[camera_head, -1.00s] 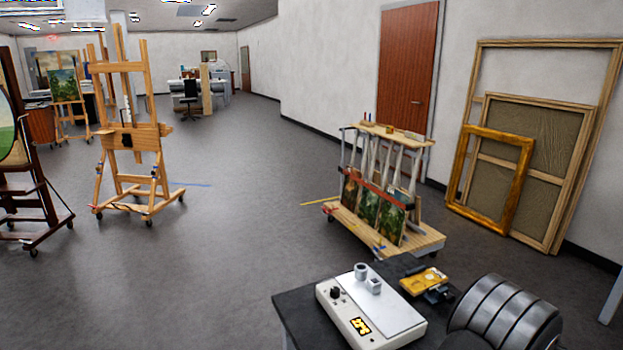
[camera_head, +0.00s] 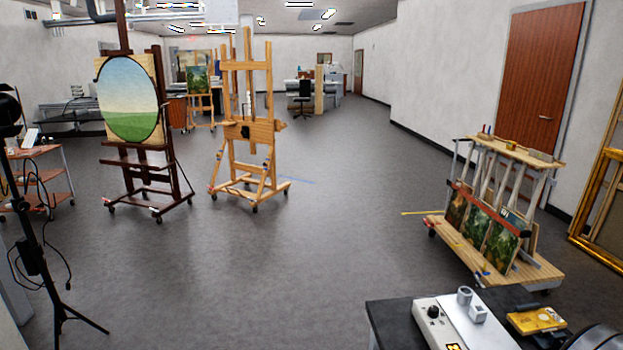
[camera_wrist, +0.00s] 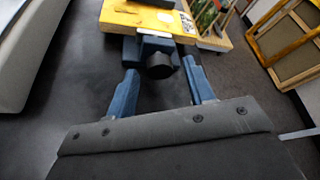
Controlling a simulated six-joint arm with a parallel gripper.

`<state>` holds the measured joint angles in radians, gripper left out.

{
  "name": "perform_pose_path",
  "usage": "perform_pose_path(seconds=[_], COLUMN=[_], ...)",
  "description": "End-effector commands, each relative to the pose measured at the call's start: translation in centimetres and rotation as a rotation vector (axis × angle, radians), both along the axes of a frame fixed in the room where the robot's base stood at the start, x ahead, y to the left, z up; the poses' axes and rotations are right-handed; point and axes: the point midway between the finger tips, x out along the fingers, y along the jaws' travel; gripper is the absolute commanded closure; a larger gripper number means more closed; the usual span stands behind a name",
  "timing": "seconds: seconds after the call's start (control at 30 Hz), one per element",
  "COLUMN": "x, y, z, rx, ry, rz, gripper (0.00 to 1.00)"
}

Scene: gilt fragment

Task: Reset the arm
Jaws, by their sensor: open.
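My gripper (camera_wrist: 160,66) is open in the wrist view, with its two blue fingers apart. A dark round knob on a blue-and-black piece (camera_wrist: 158,62) shows between or just beyond the fingertips. I cannot tell if the fingers touch it. A yellow block (camera_wrist: 145,17) sits just past that piece; it also shows on the dark bench in the head view (camera_head: 537,320). I see nothing held. My gripper does not show in the head view.
A white boxed device (camera_head: 465,322) stands on the dark bench (camera_head: 390,312), left of the yellow block. A wooden painting cart (camera_head: 500,215) is behind. Easels (camera_head: 245,130) and a black tripod (camera_head: 40,255) stand at left. The grey floor (camera_head: 300,270) between is clear.

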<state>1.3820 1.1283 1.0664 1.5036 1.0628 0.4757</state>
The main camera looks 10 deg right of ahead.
Motion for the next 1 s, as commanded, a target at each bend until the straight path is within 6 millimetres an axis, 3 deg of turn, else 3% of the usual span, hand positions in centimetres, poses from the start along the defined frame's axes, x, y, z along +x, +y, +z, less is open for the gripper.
perform_pose_path(seconds=[0.17,0.97,1.0], x=[-1.6,-16.2,-15.2], y=[0.3,3.3,3.3], z=[0.6,5.8,5.5], rx=[-0.006,-0.007,-0.005], ry=[-0.001,0.001,0.001], rz=[-0.002,-0.003,0.003], gripper=[0.51,0.51,0.51])
